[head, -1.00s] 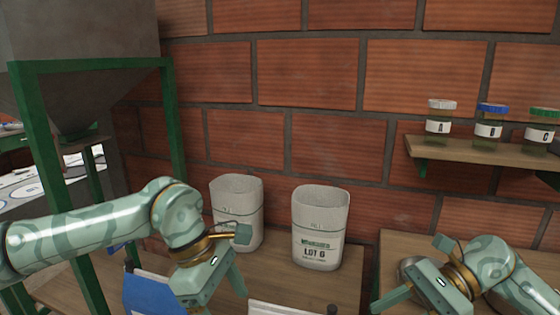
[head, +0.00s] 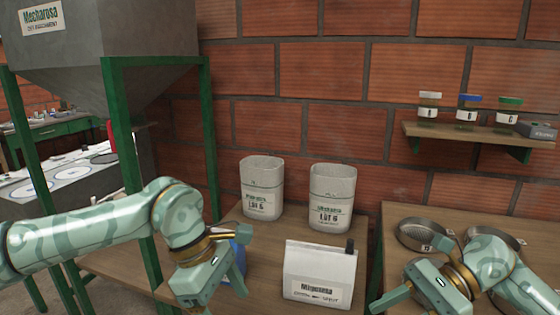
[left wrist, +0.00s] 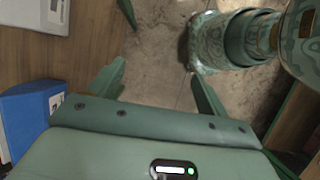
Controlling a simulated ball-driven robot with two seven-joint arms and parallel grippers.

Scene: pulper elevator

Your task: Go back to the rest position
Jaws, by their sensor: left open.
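My left gripper (head: 222,280) is at the lower left of the head view, in front of the table with the bags. In the left wrist view its two fingers (left wrist: 158,88) are spread with nothing between them, above the bare floor. My right gripper (head: 412,270) is at the lower right of the head view, in front of the right table. Its fingers look apart and nothing shows between them. Both arms are bent in front of me.
Two whitish lot bags (head: 262,187) (head: 332,196) and a white labelled box (head: 320,275) stand on the table (head: 225,268). A blue object (left wrist: 25,115) is beside my left gripper. Round metal pans (head: 425,234) sit on the right table. A green-framed hopper (head: 100,40) stands left. A shelf (head: 480,138) holds three jars.

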